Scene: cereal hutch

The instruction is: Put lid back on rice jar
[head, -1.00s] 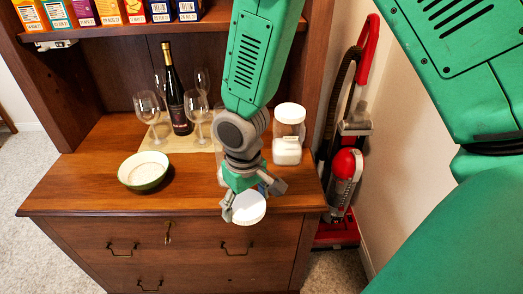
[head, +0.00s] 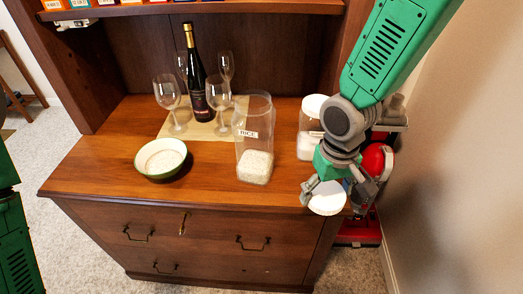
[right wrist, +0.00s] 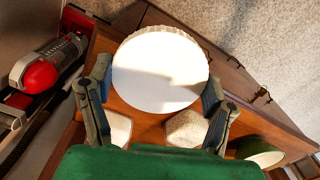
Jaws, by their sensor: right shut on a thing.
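The rice jar (head: 254,142) is clear, labelled RICE, open at the top and partly filled with white grains. It stands upright on the wooden counter in the head view; its lower part shows in the right wrist view (right wrist: 187,127). My right gripper (head: 335,194) is shut on a round white lid (head: 327,199), held near the counter's front right corner, to the right of the jar and apart from it. The lid fills the space between the fingers in the right wrist view (right wrist: 160,75). My left gripper is out of view; only part of my left arm shows at the left edge.
A second jar (head: 308,142) with a white lid stands right of the rice jar, partly behind my right arm. A green-rimmed bowl (head: 162,157), wine glasses (head: 169,100) and a dark bottle (head: 194,80) stand to the left. A red vacuum (head: 374,162) is beside the hutch.

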